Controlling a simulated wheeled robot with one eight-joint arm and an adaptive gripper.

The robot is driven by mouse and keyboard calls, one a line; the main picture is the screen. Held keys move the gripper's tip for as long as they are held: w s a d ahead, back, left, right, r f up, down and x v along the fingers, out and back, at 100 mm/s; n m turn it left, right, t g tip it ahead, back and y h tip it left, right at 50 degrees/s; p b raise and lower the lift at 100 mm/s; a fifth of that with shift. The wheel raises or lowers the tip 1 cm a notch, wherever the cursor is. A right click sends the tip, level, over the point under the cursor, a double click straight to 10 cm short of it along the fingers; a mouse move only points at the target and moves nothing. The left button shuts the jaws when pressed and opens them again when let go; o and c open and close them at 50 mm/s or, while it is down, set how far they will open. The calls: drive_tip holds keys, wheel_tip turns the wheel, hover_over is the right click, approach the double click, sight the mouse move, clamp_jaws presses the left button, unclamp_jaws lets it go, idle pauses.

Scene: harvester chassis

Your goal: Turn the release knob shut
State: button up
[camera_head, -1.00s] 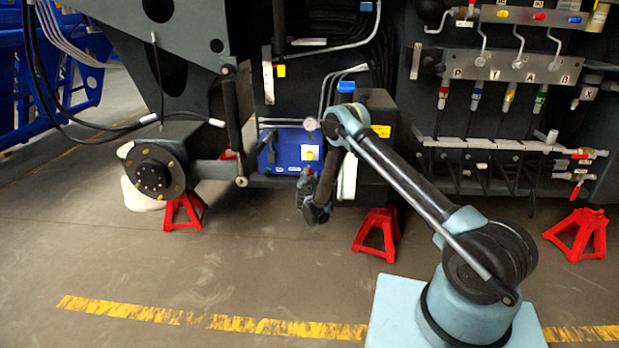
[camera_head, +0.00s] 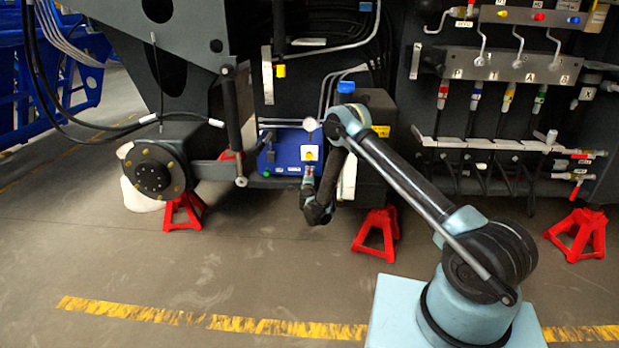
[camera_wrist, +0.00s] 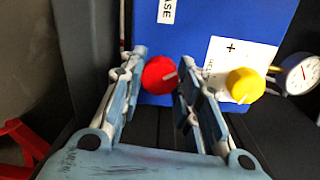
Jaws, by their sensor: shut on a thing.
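A blue box (camera_head: 282,152) is mounted low on the dark chassis. In the wrist view a red round knob (camera_wrist: 160,74) with a pale pointer line sits on the box's lower front. A white label ending in "ASE" (camera_wrist: 167,11) is above it. My gripper (camera_wrist: 161,69) has one finger on each side of the red knob and is shut on it. The fingers cover part of the knob's sides. In the head view my gripper (camera_head: 308,176) is at the lower right of the box, and the red knob is mostly hidden there.
A yellow knob (camera_wrist: 245,85) on a white plate is just right of the red knob. A pressure gauge (camera_wrist: 302,75) is beyond it. Red jack stands (camera_head: 377,234) stand on the floor near my arm. Valves and hoses (camera_head: 510,70) fill the chassis at right. The floor in front is clear.

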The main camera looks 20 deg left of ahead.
drive_tip(key=shift+d+f+m, duration=0.1)
drive_tip(key=shift+m, duration=3.6)
drive_tip(key=o, duration=1.1)
